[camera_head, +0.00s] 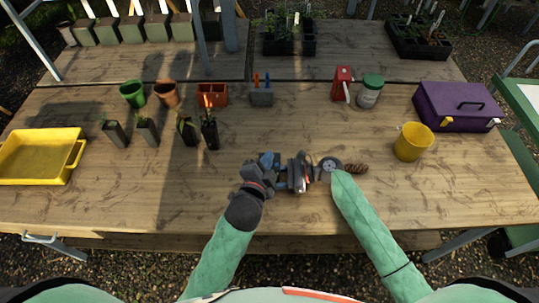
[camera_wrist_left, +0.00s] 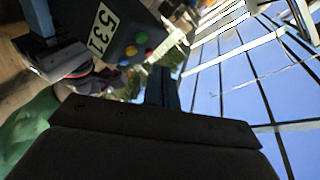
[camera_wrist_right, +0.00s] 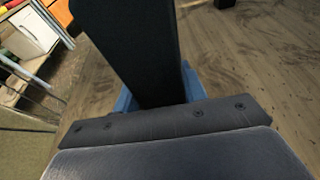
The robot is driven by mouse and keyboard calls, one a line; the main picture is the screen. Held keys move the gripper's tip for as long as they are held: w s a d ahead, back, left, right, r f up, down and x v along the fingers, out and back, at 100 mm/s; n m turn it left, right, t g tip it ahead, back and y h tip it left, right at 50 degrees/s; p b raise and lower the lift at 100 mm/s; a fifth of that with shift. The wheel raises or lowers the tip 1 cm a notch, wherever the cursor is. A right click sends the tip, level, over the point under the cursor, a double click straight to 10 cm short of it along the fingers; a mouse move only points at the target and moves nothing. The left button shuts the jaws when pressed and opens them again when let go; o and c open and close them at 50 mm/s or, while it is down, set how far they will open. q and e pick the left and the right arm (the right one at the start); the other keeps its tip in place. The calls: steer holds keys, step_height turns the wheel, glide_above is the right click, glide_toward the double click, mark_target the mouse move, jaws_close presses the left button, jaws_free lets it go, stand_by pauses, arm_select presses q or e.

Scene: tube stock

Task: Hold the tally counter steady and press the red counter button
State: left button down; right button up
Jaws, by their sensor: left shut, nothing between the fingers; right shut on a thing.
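The tally counter is a dark box with a white "531" display and red, green, yellow and blue buttons, seen close in the left wrist view (camera_wrist_left: 112,35). Its red button (camera_wrist_left: 131,50) faces the left gripper's side. In the head view the counter (camera_head: 297,172) is small, held above the table between my two hands. My right gripper (camera_head: 311,172) is shut on it; in the right wrist view a dark block (camera_wrist_right: 130,45) fills the jaws. My left gripper (camera_head: 272,161) is shut and empty, close beside the counter. Whether its tip touches a button I cannot tell.
A yellow cup (camera_head: 413,142) and purple toolbox (camera_head: 459,106) stand at the right. Pots and seedlings stand back left, with a yellow tray (camera_head: 40,157) far left. The table front is mostly clear.

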arm_select(q)
steer(key=shift+w+f, duration=0.4)
steer(key=shift+f, duration=0.2)
stand_by(1.0)
steer(key=shift+s+r, duration=0.45)
steer(key=shift+r, duration=0.15)
steer(key=shift+r, duration=0.1)
stand_by(0.4)
steer(key=s+r, duration=0.1)
steer(key=r, duration=0.1)
steer(key=s+r, duration=0.1)
steer(key=r, duration=0.1)
steer(key=shift+s, duration=0.4)
stand_by(0.5)
arm_select(e)
steer(key=o, duration=0.8)
steer(key=shift+o, duration=0.2)
